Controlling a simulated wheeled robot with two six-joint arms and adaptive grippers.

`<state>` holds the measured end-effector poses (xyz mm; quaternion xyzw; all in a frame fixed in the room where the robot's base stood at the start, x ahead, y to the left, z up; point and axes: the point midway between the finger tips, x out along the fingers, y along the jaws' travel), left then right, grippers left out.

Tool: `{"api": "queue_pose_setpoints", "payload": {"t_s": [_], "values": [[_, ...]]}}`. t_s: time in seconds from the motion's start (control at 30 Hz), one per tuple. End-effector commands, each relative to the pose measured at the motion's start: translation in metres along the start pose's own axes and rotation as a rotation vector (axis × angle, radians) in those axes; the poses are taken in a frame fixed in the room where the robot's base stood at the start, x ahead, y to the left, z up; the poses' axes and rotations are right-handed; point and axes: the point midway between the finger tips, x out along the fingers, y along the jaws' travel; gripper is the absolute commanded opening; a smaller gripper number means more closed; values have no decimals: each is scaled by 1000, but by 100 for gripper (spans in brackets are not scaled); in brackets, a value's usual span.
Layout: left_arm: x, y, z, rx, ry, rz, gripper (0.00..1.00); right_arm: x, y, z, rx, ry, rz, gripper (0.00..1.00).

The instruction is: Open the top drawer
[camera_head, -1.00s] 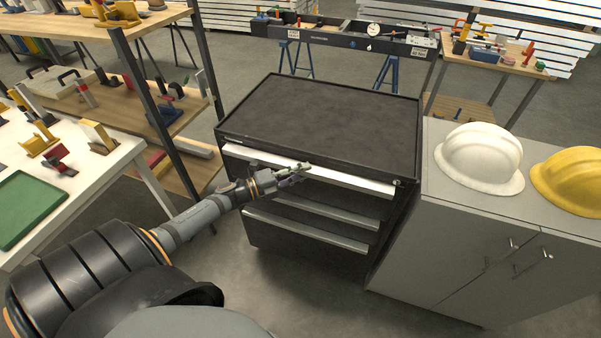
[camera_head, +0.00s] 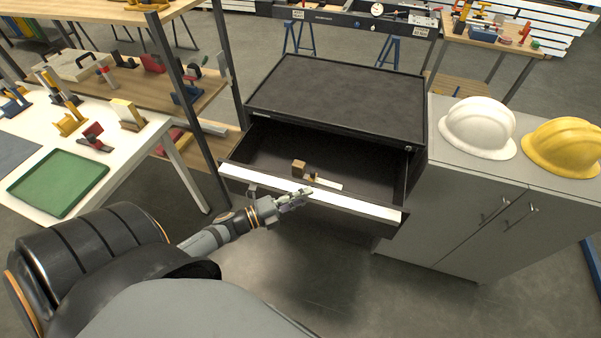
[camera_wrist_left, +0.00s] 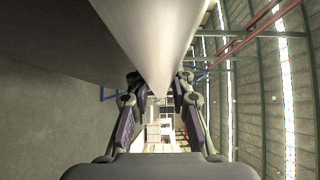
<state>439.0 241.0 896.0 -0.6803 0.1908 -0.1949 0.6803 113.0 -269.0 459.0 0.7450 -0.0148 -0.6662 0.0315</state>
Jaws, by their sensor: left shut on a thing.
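The black tool cabinet (camera_head: 335,98) stands in the middle of the head view. Its top drawer (camera_head: 245,163) is pulled well out, with its dark inside showing. A pale handle strip (camera_head: 345,206) runs along the drawer's front edge. My left gripper (camera_head: 305,194) is shut on this handle strip near its middle. In the left wrist view the pale handle (camera_wrist_left: 160,60) runs between the two fingers of the left gripper (camera_wrist_left: 160,97). My right gripper is not in view.
A small brown block (camera_head: 298,167) and a light flat piece (camera_head: 328,185) lie in the drawer. A grey cupboard (camera_head: 455,200) with a white helmet (camera_head: 478,127) and a yellow helmet (camera_head: 563,146) stands at the right. A white table (camera_head: 150,135) with a green tray (camera_head: 58,183) is at the left.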

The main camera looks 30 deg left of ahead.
Motion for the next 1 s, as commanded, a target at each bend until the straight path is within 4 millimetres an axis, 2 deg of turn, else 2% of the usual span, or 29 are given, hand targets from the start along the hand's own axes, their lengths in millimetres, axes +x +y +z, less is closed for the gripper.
{"api": "queue_pose_setpoints", "payload": {"t_s": [0.03, 0.1, 0.3, 0.47, 0.83, 0.87, 1.0], "values": [[-9, 3, -7, -7, -8, 18, 0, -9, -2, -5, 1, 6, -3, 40], [-17, 4, -15, -7, -9, 19, 0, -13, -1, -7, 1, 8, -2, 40], [-31, 6, -30, -5, -8, 19, 0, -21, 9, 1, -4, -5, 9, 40], [-36, 7, -35, -6, -8, 18, 0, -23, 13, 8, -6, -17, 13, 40], [-37, 8, -36, -5, -7, 19, 0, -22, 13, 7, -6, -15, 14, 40], [-37, 8, -36, -5, -7, 19, 23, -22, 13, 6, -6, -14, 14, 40], [-36, 7, -36, -4, -7, 17, 42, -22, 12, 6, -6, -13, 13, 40]]}}
